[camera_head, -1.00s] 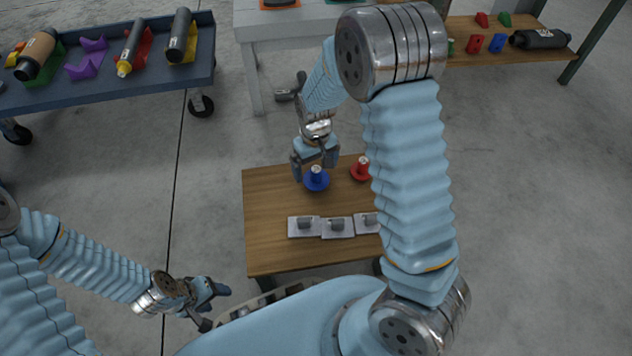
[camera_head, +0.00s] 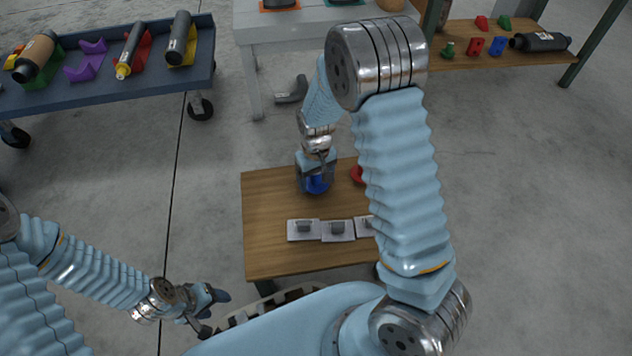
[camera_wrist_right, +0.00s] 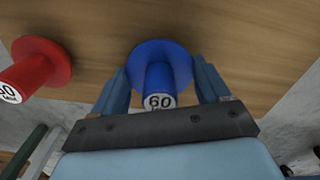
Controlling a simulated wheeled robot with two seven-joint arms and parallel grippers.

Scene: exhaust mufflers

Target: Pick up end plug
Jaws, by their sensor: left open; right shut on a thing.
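A blue end plug (camera_head: 317,186), a round flange with a stem, stands on the small wooden table (camera_head: 270,250). In the right wrist view the blue plug (camera_wrist_right: 158,65) has a white label reading 60 on its stem end. My right gripper (camera_head: 317,181) is over it, fingers on either side of the stem; in the right wrist view the gripper (camera_wrist_right: 160,92) is shut on it. A red end plug (camera_head: 357,174) stands to the right, partly hidden by my arm; it also shows in the right wrist view (camera_wrist_right: 38,68). My left gripper (camera_head: 217,298) is open and empty, off the table's left side.
Grey plates with small blocks (camera_head: 337,230) lie in a row on the table's front half. A dark cart (camera_head: 110,89) with mufflers is at the back left. A white table (camera_head: 310,22) and a wooden shelf (camera_head: 490,55) stand behind. The table's left part is clear.

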